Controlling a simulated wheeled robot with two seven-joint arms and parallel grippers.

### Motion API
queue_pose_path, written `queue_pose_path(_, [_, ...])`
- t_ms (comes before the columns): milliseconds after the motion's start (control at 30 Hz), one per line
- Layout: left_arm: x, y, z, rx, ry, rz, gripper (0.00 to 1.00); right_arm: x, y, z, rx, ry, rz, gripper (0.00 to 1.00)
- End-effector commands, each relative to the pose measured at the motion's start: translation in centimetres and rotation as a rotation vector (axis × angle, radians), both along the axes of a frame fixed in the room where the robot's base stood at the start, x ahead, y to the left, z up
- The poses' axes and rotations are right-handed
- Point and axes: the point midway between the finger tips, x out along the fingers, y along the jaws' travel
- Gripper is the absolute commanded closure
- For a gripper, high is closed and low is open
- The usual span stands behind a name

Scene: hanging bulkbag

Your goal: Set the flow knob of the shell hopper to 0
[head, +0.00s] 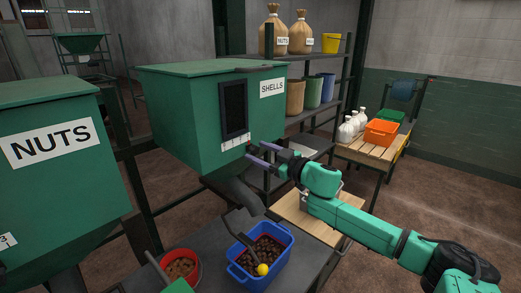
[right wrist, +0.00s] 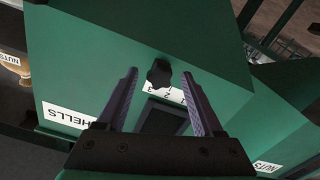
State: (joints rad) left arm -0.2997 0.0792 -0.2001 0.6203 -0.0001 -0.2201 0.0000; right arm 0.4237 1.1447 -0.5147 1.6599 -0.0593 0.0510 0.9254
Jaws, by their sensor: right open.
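The shell hopper (head: 185,115) is a green box with a SHELLS label (head: 272,88) and a dark window (head: 234,108). A small white scale (head: 235,142) sits below the window. In the right wrist view the black flow knob (right wrist: 158,73) is on the hopper's green face beside the numbered scale (right wrist: 170,93). Its setting cannot be read. My right gripper (head: 257,154) is open in front of the hopper, near the scale. In the right wrist view its two fingertips (right wrist: 159,73) appear on either side of the knob; contact cannot be told. My left gripper is not in view.
The nuts hopper (head: 60,170) stands at left. Shelves (head: 312,115) and a wooden table (head: 365,153) stand behind.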

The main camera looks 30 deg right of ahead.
Motion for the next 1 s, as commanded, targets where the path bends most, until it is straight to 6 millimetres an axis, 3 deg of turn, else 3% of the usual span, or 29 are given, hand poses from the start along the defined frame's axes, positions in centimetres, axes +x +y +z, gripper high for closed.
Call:
queue_pose_path(133, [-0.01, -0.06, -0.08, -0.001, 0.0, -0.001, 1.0, -0.02, -0.01, -0.07, 0.0, 0.0, 0.0, 0.31])
queue_pose_path(300, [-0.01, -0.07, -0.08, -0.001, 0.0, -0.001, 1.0, -0.03, -0.02, -0.06, 0.0, 0.0, 0.0, 0.97])
queue_pose_path(333, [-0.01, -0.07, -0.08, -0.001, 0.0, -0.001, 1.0, -0.03, -0.02, -0.06, 0.0, 0.0, 0.0, 1.0])
queue_pose_path(1000, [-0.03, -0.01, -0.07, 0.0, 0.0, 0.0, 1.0, -0.03, -0.05, -0.08, 0.001, 0.001, 0.0, 1.0])
